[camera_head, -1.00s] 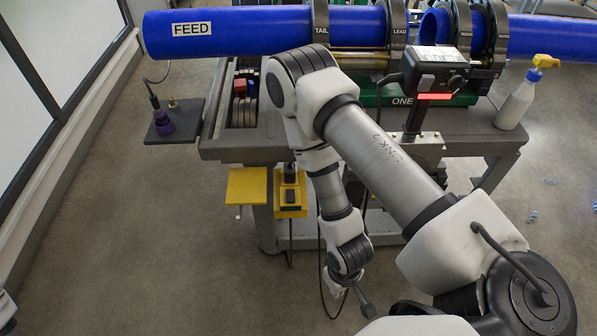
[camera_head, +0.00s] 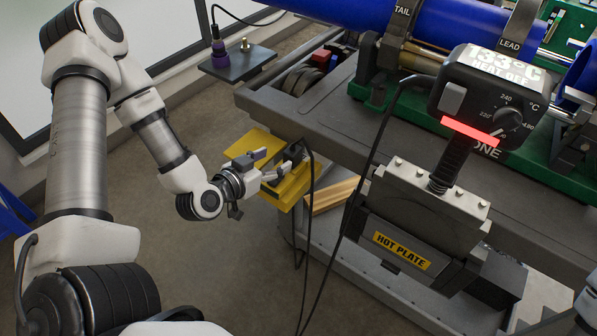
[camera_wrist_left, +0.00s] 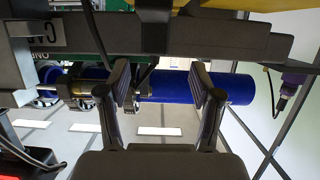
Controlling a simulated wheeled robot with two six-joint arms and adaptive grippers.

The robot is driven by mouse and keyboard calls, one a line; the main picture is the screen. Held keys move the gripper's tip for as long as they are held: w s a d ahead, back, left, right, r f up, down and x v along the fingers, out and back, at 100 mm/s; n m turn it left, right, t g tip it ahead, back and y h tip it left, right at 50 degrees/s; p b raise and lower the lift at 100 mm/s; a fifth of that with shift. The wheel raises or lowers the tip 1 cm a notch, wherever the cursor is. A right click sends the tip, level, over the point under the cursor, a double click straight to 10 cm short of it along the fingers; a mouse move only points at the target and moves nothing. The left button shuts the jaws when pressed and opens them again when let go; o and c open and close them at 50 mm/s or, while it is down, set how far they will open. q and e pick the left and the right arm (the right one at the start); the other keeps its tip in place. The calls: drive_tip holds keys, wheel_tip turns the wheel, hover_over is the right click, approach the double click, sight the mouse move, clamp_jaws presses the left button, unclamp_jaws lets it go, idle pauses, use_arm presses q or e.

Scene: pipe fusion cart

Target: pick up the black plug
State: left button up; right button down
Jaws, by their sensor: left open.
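The black plug (camera_head: 292,153) sits at the yellow holder (camera_head: 292,187) on the near left end of the cart, with a black cable hanging from it. My left gripper (camera_head: 267,166) is open just left of the plug, its fingers pointing toward it. I cannot tell whether they touch it. In the left wrist view the open fingers (camera_wrist_left: 160,88) show with a gap between them. A dark block (camera_wrist_left: 155,28) lies ahead of that gap, but I cannot tell for sure that it is the plug. My right gripper is not in view.
A yellow plate (camera_head: 254,143) lies beside the holder, close to my gripper. The hot plate unit (camera_head: 402,249) hangs at the cart's near side, its cable running close by. Blue pipe (camera_head: 465,32) lies on top.

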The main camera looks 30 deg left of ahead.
sight(290, 151)
use_arm(q)
drive_tip(key=shift+w+d, duration=0.3)
drive_tip(key=shift+w, duration=0.3)
drive_tip(key=shift+w+d, duration=0.3)
drive_tip(key=shift+w, duration=0.3)
drive_tip(key=x, duration=0.4)
drive_tip(key=shift+w+a+f, duration=0.25)
drive_tip(key=shift+w+d, duration=0.15)
drive_tip(key=shift+w, duration=0.1)
clamp_jaws()
